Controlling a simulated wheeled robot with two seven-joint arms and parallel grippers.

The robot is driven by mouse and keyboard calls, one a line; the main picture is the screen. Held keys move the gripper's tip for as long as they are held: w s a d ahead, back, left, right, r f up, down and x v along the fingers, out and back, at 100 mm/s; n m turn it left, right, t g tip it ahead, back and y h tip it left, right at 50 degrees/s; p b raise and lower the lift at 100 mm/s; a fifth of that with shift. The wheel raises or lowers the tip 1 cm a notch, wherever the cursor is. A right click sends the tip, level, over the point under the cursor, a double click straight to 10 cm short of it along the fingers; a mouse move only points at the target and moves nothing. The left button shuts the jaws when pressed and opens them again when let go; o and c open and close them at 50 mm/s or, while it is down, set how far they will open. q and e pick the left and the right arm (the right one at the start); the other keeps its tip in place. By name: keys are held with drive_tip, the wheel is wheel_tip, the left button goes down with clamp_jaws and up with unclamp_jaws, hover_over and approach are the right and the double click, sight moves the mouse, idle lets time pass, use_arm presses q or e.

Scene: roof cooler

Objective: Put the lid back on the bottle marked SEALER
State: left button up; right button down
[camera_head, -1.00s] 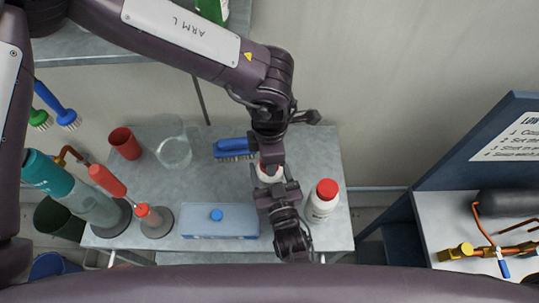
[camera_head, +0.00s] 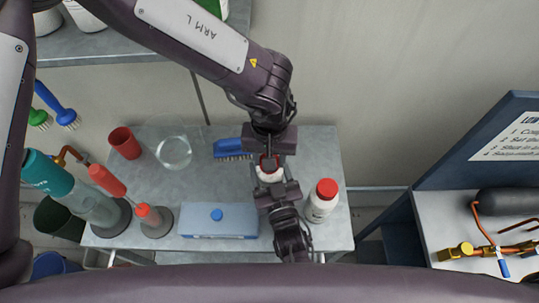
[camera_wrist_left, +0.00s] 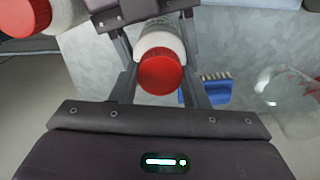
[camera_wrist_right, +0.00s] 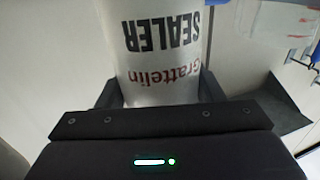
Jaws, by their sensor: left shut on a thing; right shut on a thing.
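The white bottle marked SEALER (camera_head: 270,175) is upright over the bench, and its upside-down lettering shows in the right wrist view (camera_wrist_right: 160,50). My right gripper (camera_head: 275,190) is shut around its body. The red lid (camera_wrist_left: 161,72) is at the bottle's top, in line with the white body (camera_wrist_left: 160,40) in the left wrist view. My left gripper (camera_wrist_left: 162,82) is shut on the lid from above, with a finger on each side. I cannot tell whether the lid is fully seated. In the head view the lid (camera_head: 269,162) is partly hidden.
Another white bottle with a red cap (camera_head: 322,200) stands close at the right. A blue brush (camera_head: 232,148), a glass beaker (camera_head: 174,152), a red cup (camera_head: 125,143) and a blue-grey box (camera_head: 219,222) are on the metal bench (camera_head: 190,190).

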use_arm(q)
drive_tip(key=shift+w, duration=0.1)
drive_tip(key=o, duration=1.1)
drive_tip(key=shift+r, duration=2.3)
drive_tip(key=shift+c, duration=0.4)
